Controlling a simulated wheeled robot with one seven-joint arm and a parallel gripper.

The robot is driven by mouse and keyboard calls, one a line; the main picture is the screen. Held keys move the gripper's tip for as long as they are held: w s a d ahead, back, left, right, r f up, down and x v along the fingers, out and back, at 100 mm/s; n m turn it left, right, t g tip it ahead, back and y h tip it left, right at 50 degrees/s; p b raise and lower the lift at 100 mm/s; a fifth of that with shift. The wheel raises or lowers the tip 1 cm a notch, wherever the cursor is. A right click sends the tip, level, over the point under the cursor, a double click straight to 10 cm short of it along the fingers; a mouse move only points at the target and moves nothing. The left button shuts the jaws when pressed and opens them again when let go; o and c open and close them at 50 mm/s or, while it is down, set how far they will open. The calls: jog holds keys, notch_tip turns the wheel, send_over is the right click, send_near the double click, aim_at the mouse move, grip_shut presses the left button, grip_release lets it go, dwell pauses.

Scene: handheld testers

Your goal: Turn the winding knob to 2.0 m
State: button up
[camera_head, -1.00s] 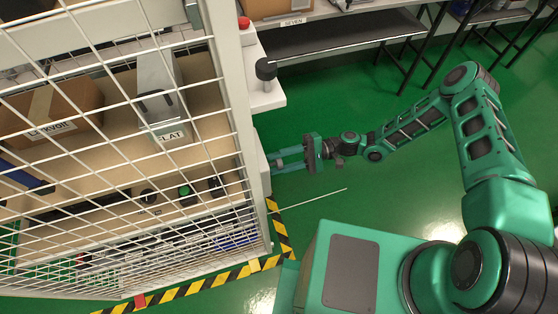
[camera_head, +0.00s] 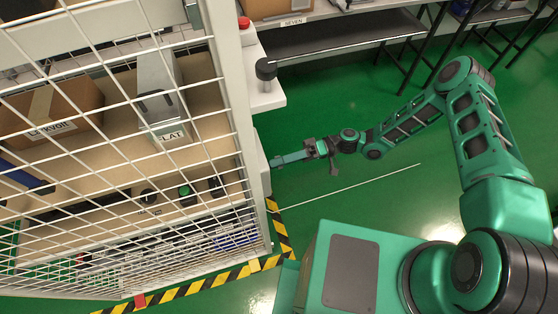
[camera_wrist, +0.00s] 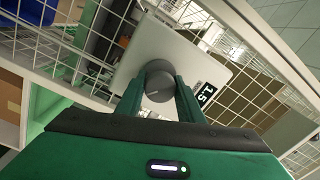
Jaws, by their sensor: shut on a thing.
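The winding knob, a round dark grey knob (camera_wrist: 158,82) with a thin light mark on its face, stands on a pale panel (camera_wrist: 165,42) in the wrist view. My gripper (camera_wrist: 158,92) has its two green fingers on either side of the knob and is shut on it. A small black label (camera_wrist: 206,94) with tilted white digits, seemingly 1.5, lies right of the knob. In the head view my gripper (camera_head: 276,162) reaches the white side of the caged bench; the knob is hidden there. A thin white line (camera_head: 350,187) runs rightwards from near the cage over the floor.
A wire mesh cage (camera_head: 110,150) encloses the bench at left. Above my gripper, a white ledge (camera_head: 262,97) carries a black knob (camera_head: 265,69) and a red button (camera_head: 244,22). A dark shelf table (camera_head: 340,38) stands behind. The green floor around my arm is clear.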

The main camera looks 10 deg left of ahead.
jog(key=n, duration=0.6)
jog(key=shift+f+n, duration=0.2)
jog(key=shift+n, duration=0.1)
jog(key=n, duration=1.2)
jog(key=shift+w+h, duration=0.1)
jog(key=shift+h, duration=0.2)
jog(key=n+t, duration=0.1)
jog(key=n, duration=0.6)
jog(key=o, duration=1)
jog(key=shift+o, duration=0.3)
jog(key=shift+r, duration=0.1)
